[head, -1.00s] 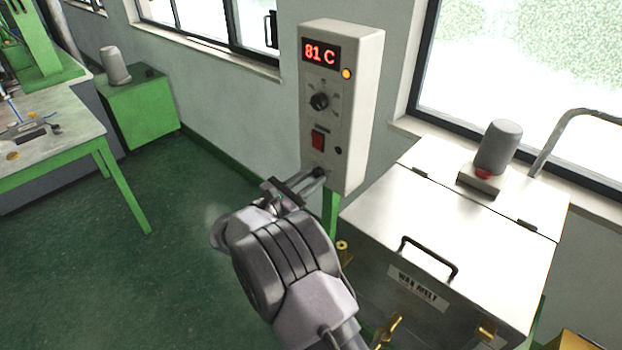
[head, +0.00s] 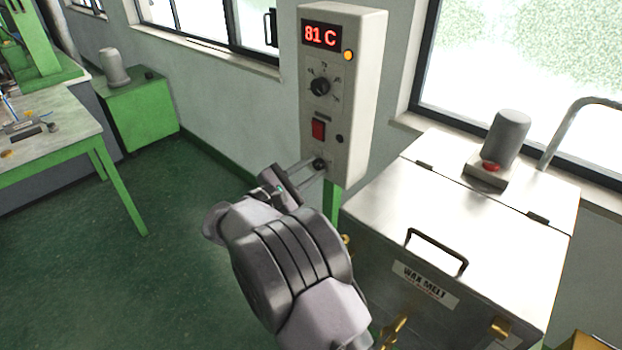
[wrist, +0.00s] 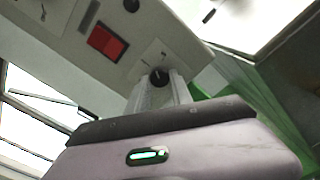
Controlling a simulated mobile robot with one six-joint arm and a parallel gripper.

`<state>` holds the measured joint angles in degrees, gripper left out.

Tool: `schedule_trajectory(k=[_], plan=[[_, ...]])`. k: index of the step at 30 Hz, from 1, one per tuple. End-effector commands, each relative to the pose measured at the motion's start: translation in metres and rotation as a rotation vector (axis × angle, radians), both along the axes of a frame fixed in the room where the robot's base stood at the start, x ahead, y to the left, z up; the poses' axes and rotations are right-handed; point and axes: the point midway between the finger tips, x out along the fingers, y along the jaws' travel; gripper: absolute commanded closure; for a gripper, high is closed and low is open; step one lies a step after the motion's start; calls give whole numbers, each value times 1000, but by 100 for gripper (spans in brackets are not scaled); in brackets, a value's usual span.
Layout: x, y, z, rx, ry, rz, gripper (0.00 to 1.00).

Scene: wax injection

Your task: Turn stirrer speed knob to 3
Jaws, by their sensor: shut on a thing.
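The lower knob (wrist: 159,77) is small, round and black, low on the front of the pale control box (head: 361,120). In the wrist view it sits between the two pale fingers of my gripper (wrist: 161,86), which is shut on it. Fine scale marks show around the knob in the wrist view. Their numbers and the knob's pointer are too small to read.
Above are a red switch (head: 318,129), a larger black dial (head: 320,87) and a red display (head: 321,35) reading 81 C. The steel wax melt tank (head: 470,220) stands close on the right. Green floor (head: 190,220) is clear on the left.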

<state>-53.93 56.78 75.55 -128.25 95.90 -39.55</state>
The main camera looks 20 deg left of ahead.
Motion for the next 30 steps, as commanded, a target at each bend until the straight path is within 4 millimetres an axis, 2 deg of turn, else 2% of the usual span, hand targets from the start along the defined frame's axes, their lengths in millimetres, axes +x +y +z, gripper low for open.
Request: schedule_trajectory(k=[1,15,30], plan=[[0,0,-5,38,-16,0,100],[0,1,-3,386,-158,0,100],[0,1,0,530,-219,-1,100]])
